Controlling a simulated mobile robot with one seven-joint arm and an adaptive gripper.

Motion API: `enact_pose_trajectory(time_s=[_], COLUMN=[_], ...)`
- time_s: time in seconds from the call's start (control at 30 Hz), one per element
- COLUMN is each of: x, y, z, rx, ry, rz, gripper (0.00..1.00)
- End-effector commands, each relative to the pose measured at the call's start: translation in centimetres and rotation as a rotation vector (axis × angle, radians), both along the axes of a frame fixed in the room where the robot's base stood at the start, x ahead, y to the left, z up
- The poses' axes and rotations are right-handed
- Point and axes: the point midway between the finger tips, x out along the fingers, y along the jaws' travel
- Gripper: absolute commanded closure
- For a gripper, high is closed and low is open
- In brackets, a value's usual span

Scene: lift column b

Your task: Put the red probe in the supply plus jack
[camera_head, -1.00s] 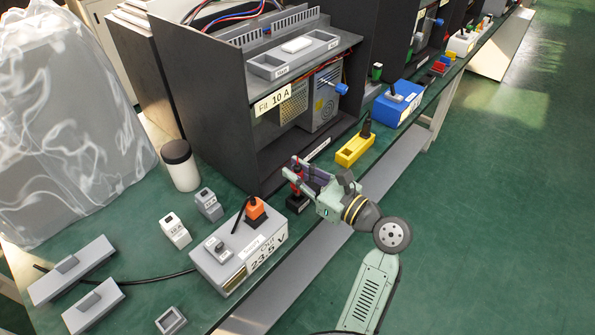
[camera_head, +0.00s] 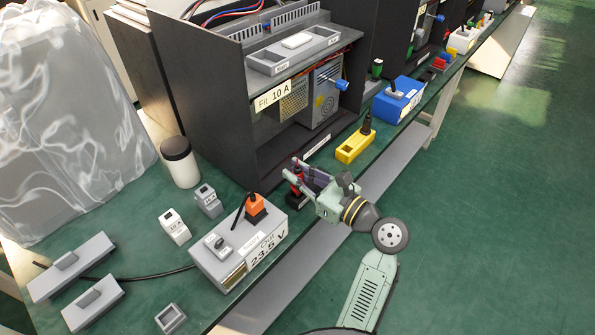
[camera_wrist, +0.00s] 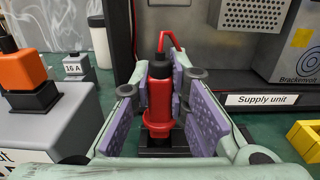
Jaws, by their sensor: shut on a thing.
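The red probe (camera_wrist: 158,98) stands upright between my gripper's purple finger pads in the wrist view, with a black collar and a bent red lead at its top. Its lower end meets a dark block (camera_wrist: 163,143), mostly hidden by the probe and fingers. My gripper (camera_head: 296,172) is shut on the probe, and it also shows close up in the wrist view (camera_wrist: 162,100). In the head view the probe (camera_head: 294,184) is partly covered by the fingers. A "Supply unit" label (camera_wrist: 262,99) is on the black bay's front edge. I cannot make out the plus jack.
A grey supply box (camera_head: 214,272) reading 23.5 V, with an orange plug (camera_head: 256,204), stands left of my gripper. The black bay (camera_head: 200,100) rises behind. A yellow block (camera_head: 350,153) and blue box (camera_head: 385,110) line the bench edge to the right.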

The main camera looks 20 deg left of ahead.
Motion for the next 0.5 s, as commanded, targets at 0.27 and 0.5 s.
enact_pose_trajectory(time_s=[0.27, 0.5], x=[0.0, 0.0], y=[0.0, 0.0], z=[-0.8, -1.4], rx=[0.0, 0.001], ry=[0.001, 0.002], rz=[0.0, 0.0], gripper=[1.0, 1.0])
